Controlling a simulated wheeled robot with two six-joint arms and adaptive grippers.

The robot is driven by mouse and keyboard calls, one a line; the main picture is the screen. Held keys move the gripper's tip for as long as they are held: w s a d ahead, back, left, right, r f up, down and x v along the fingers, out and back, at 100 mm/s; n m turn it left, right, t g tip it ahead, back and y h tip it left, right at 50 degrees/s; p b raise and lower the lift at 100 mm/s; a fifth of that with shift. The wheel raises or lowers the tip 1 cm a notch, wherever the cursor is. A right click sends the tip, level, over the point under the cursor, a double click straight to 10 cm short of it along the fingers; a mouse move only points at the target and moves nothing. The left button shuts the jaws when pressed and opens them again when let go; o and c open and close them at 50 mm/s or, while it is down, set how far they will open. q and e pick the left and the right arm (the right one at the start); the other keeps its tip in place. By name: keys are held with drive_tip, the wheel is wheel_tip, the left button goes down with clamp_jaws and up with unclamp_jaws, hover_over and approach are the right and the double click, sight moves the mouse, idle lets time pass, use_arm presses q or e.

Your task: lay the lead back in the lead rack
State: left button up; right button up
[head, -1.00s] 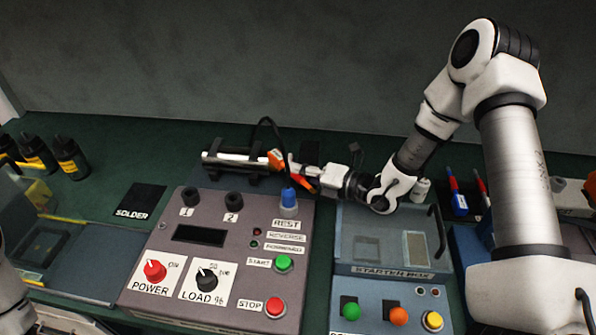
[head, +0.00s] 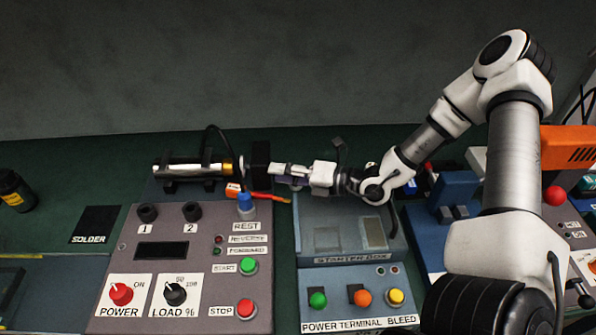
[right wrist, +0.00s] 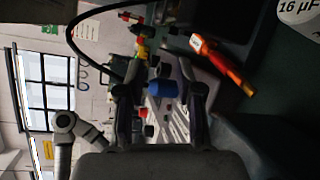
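An orange-and-red piece (head: 234,190), perhaps the lead, lies behind the control panel, its thin red end reaching right under my right gripper (head: 272,171). It also shows in the right wrist view (right wrist: 222,65), beside and apart from the fingers. A black cable (head: 212,130) arcs by the metal cylinder; I cannot tell whether it is the lead. The right gripper (right wrist: 158,92) points left with its fingers apart. A blue cap (right wrist: 163,88) shows between them, seemingly beyond the tips. I cannot make out a lead rack for certain. My left gripper is out of view.
The control panel (head: 130,255) carries the blue cap (head: 246,200), knobs and buttons. A metal cylinder (head: 190,170) lies behind it, with a black block (head: 261,157) to its right. The starter box (head: 350,259) stands right. Green bench (head: 110,170) is clear at back left.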

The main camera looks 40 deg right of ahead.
drive_tip(key=p+v, duration=0.2)
drive_tip(key=v, duration=0.2)
drive_tip(key=shift+a+r, duration=0.1)
drive_tip(key=shift+r, duration=0.05)
idle(0.4)
